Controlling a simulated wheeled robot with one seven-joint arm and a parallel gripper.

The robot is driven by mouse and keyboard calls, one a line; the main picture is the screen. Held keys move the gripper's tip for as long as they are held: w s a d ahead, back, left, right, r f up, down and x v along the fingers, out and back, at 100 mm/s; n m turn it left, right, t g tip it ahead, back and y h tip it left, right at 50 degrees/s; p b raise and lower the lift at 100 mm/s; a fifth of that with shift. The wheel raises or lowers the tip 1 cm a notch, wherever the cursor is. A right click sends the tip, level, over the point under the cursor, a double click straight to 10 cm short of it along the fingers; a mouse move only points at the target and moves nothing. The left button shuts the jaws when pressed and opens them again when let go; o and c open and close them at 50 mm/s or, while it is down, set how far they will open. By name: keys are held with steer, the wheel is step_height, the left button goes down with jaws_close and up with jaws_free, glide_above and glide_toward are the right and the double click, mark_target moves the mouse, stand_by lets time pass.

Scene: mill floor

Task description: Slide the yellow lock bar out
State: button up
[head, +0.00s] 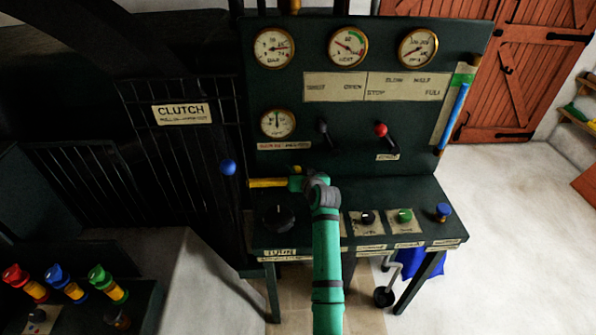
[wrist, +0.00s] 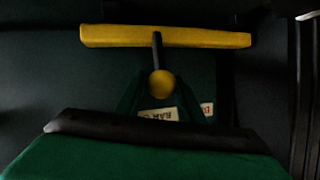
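The yellow lock bar (head: 266,183) lies level at the left side of the dark green control stand in the head view. It spans the top of the wrist view (wrist: 165,37). A short dark stem runs from the bar to a round yellow knob (wrist: 161,84). My gripper (wrist: 161,90) is at this knob, with a green finger close on each side of it. I cannot tell whether the fingers press on the knob or stand just clear. In the head view my green wrist hides the bar's right part.
A blue ball knob (head: 228,168) stands just left of the bar, near the CLUTCH sign (head: 183,113). A red-topped lever (head: 381,130) and a dark lever (head: 325,132) rise behind. A black dial (head: 278,218) and a green button (head: 404,215) sit on the ledge.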

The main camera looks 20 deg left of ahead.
steer(key=shift+o, duration=1.4)
steer(key=shift+w+d, duration=0.1)
steer(key=shift+d, duration=0.25)
steer(key=shift+a, duration=0.2)
steer(key=v, duration=1)
steer(key=shift+s+d, duration=0.2)
steer(key=shift+s, duration=0.15)
steer(key=shift+w, duration=0.1)
